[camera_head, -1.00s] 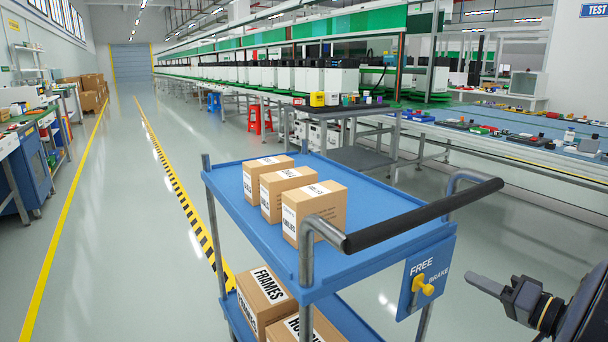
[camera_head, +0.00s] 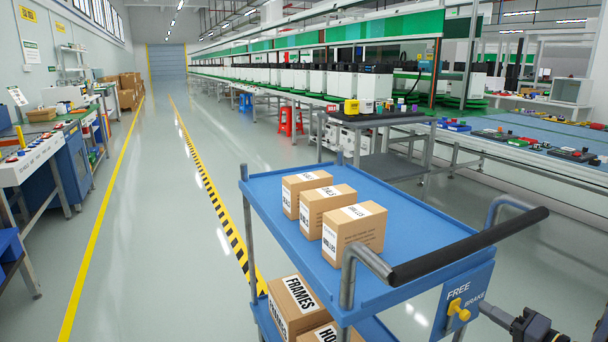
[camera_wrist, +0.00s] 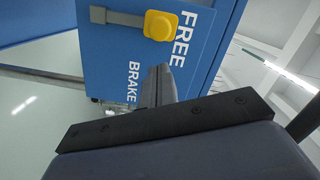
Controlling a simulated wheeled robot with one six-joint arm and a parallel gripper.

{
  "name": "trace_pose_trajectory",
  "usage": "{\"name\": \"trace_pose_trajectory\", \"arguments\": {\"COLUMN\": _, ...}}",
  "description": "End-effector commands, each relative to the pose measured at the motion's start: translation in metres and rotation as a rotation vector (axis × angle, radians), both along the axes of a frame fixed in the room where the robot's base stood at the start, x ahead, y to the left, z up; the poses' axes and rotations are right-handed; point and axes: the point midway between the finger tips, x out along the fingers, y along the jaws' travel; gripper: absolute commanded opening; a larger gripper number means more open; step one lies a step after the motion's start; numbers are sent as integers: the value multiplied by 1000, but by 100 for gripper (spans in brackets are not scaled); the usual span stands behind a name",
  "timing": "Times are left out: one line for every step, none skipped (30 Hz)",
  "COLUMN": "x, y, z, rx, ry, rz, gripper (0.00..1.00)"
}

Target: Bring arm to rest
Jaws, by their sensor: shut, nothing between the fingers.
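My gripper (camera_head: 484,307) shows at the lower right of the head view, beside the blue cart (camera_head: 272,188). Its dark fingers are together with nothing between them. In the wrist view my gripper (camera_wrist: 160,72) points toward the cart's blue brake panel (camera_wrist: 118,58). The panel carries the words FREE and BRAKE and a yellow knob (camera_wrist: 160,25) on a grey lever. In the head view the yellow knob (camera_head: 459,310) sits beside FREE. The fingertips appear apart from the knob, but the exact gap to the panel is hard to tell.
Several cardboard boxes stand on the cart's top and lower shelves, one box (camera_head: 352,233) near the black handle (camera_head: 470,246). A dark-topped table (camera_head: 378,118) and a long conveyor line stand behind. Workbenches (camera_head: 40,160) line the left. The aisle floor (camera_head: 150,220) is clear.

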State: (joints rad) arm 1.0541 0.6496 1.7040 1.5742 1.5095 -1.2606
Motion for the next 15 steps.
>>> {"name": "trace_pose_trajectory", "arguments": {"x": 1, "y": -2, "z": 3, "rx": 24, "ry": 10, "rz": 0, "gripper": 0}}
{"name": "trace_pose_trajectory", "arguments": {"x": 1, "y": -3, "z": 3, "rx": 37, "ry": 15, "rz": 0, "gripper": 0}}
{"name": "trace_pose_trajectory", "arguments": {"x": 2, "y": -5, "z": 2, "rx": 55, "ry": 23, "rz": 0, "gripper": 0}}
{"name": "trace_pose_trajectory", "arguments": {"x": 2, "y": -6, "z": 1, "rx": 68, "ry": 28, "rz": 0, "gripper": 0}}
{"name": "trace_pose_trajectory", "arguments": {"x": 3, "y": -7, "z": 0, "rx": 81, "ry": 33, "rz": 0, "gripper": 0}}
{"name": "trace_pose_trajectory", "arguments": {"x": 3, "y": -8, "z": -1, "rx": 100, "ry": 41, "rz": 0, "gripper": 0}}
{"name": "trace_pose_trajectory", "arguments": {"x": 4, "y": -9, "z": -2, "rx": 113, "ry": 46, "rz": -1, "gripper": 0}}
{"name": "trace_pose_trajectory", "arguments": {"x": 4, "y": -11, "z": -3, "rx": 125, "ry": 51, "rz": -1, "gripper": 0}}
{"name": "trace_pose_trajectory", "arguments": {"x": 5, "y": -12, "z": -4, "rx": 145, "ry": 59, "rz": -1, "gripper": 0}}
{"name": "trace_pose_trajectory", "arguments": {"x": 5, "y": -13, "z": -5, "rx": 159, "ry": 65, "rz": -1, "gripper": 0}}
{"name": "trace_pose_trajectory", "arguments": {"x": 6, "y": -14, "z": -6, "rx": 173, "ry": 72, "rz": -1, "gripper": 0}}
{"name": "trace_pose_trajectory", "arguments": {"x": 6, "y": -15, "z": -7, "rx": 191, "ry": 79, "rz": -1, "gripper": 0}}
{"name": "trace_pose_trajectory", "arguments": {"x": 7, "y": -16, "z": -8, "rx": 206, "ry": 85, "rz": -1, "gripper": 0}}
{"name": "trace_pose_trajectory", "arguments": {"x": 7, "y": -17, "z": -9, "rx": 219, "ry": 91, "rz": -1, "gripper": 0}}
{"name": "trace_pose_trajectory", "arguments": {"x": 7, "y": -19, "z": -11, "rx": 235, "ry": 97, "rz": -1, "gripper": 0}}
